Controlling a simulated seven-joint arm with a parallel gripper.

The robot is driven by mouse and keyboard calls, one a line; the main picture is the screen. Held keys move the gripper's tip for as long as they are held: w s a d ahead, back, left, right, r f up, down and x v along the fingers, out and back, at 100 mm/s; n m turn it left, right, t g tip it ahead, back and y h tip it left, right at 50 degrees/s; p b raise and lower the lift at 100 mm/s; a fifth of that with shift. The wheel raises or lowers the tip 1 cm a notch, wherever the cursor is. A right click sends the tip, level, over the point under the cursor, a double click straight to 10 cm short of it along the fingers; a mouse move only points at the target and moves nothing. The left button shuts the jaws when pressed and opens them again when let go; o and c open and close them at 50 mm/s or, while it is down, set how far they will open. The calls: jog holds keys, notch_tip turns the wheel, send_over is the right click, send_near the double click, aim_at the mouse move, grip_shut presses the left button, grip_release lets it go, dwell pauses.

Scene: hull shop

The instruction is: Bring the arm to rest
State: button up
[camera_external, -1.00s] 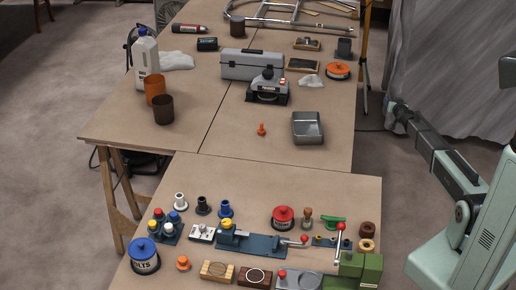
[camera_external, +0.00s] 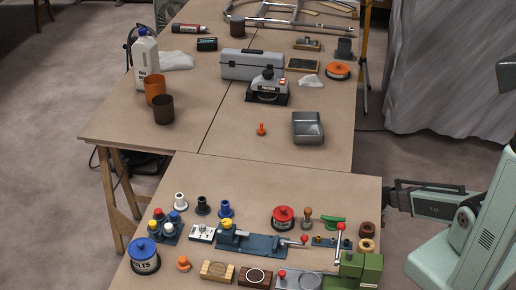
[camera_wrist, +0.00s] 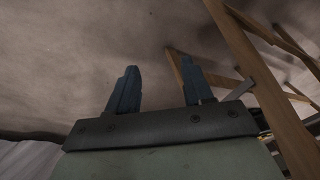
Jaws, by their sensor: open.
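My gripper (camera_wrist: 158,80) shows in the wrist view with its two blue-grey fingers spread apart and nothing between them. Bare floor and wooden table legs lie beyond the fingers. In the external view, my gripper's dark end (camera_external: 392,197) is at the right edge of the near table, beside the brown rings. My fingertips are not clear there, and I cannot tell whether they touch the table edge. My arm is folded low at the right of the picture.
The near table (camera_external: 270,182) bears a green press (camera_external: 360,268), a blue bolts tin (camera_external: 144,256), a red-lidded tin (camera_external: 283,217) and several small parts. A grey curtain (camera_external: 440,70) hangs at right.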

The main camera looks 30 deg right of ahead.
jog(key=s+a+n+g, duration=0.1)
jog(key=s+a+g, duration=0.2)
jog(key=s, duration=0.8)
jog(key=s+a+n+g, duration=0.1)
jog(key=s+a+g, duration=0.2)
jog(key=s, duration=0.8)
jog(key=s+a+n+g, duration=0.1)
jog(key=s+a+g, duration=0.2)
jog(key=s, duration=0.8)
jog(key=shift+a+f, duration=0.15)
jog(key=shift+a, duration=0.65)
